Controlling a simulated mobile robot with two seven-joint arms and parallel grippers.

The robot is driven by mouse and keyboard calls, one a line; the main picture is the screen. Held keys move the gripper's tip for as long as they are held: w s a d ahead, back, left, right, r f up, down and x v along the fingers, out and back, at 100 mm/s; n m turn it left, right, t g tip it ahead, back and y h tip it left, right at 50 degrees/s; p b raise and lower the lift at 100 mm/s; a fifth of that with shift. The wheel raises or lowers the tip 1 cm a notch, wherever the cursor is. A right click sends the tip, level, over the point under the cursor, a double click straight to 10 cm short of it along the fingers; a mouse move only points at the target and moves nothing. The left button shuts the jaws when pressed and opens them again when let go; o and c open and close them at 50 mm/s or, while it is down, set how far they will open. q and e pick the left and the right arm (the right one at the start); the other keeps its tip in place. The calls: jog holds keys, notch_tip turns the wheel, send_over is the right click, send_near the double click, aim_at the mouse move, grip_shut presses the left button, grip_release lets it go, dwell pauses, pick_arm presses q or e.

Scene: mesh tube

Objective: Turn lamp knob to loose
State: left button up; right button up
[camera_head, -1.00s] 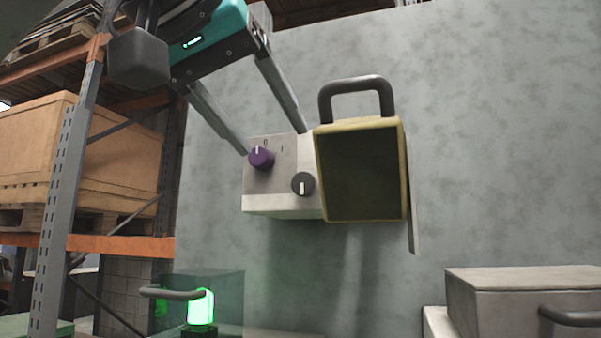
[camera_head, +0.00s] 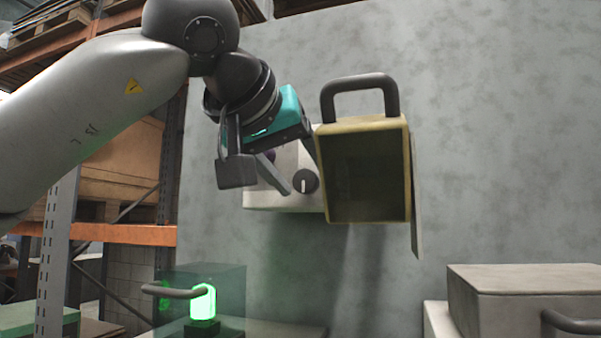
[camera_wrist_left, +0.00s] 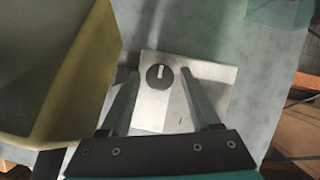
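The lamp (camera_head: 366,177) is a yellow-framed box with a dark front, and a grey handle (camera_head: 359,82) arches over it. The dark knob (camera_head: 305,182) has a pale mark that points roughly down in the head view. My left gripper (camera_head: 302,173) is open and empty in front of the box. In the left wrist view the dark knob (camera_wrist_left: 160,77) shows between the two spread fingertips, with gaps on both sides.
A grey wall (camera_head: 490,120) stands behind the box. An orange-beamed rack (camera_head: 120,233) is at the left. Below are a glowing green light (camera_head: 203,302) and a grey handle (camera_head: 170,291). A pale block (camera_head: 525,295) sits at the lower right.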

pick_arm(q)
grip_shut()
